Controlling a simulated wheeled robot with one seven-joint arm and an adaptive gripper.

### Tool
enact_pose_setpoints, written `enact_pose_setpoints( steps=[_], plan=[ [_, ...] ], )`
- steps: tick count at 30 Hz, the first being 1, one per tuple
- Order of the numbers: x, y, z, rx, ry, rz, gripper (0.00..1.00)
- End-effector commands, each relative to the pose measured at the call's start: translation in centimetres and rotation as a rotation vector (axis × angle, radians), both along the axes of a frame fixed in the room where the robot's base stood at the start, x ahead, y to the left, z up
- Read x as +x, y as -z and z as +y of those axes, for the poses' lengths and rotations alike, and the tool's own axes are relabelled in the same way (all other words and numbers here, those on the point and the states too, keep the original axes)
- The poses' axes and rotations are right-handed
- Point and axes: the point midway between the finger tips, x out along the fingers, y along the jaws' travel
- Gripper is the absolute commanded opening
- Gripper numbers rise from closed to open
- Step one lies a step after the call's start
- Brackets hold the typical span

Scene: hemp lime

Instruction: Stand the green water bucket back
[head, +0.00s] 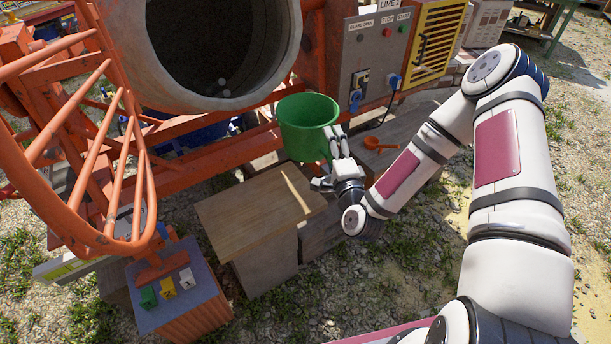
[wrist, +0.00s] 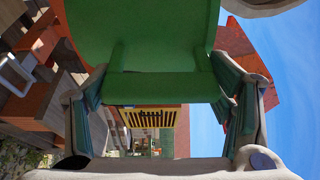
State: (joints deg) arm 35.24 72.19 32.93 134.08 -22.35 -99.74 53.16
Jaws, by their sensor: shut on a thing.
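The green bucket (head: 307,112) is upright, its open mouth facing up, beyond the far right corner of a wooden table top (head: 240,213). My gripper (head: 337,146) is at its right side, shut on its handle. In the wrist view the bucket's green wall (wrist: 140,32) fills the upper middle, and its handle (wrist: 160,88) lies between the two fingers of my gripper (wrist: 165,95). The bucket's underside is hidden, and I cannot tell whether it touches anything below.
An orange mixer frame (head: 150,180) and grey drum (head: 215,45) stand behind and left. An orange scoop (head: 381,145) lies right of the bucket. A light stick (head: 297,192) shows at the table's right. Small coloured blocks (head: 168,288) sit on a low box. The table's top is mostly clear.

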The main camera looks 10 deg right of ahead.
Motion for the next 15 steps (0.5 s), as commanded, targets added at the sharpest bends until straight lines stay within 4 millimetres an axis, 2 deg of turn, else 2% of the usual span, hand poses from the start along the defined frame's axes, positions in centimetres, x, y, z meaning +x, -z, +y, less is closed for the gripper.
enact_pose_setpoints(
  steps=[1, 6, 15],
  plan=[
    [1.3, 0.5, 0.0, -0.003, -0.013, -0.005, 0.13],
    [5.1, 2.0, 0.1, -0.006, -0.093, -0.008, 0.13],
    [10.4, 4.8, 0.6, -0.007, -0.279, -0.006, 0.13]
  ],
)
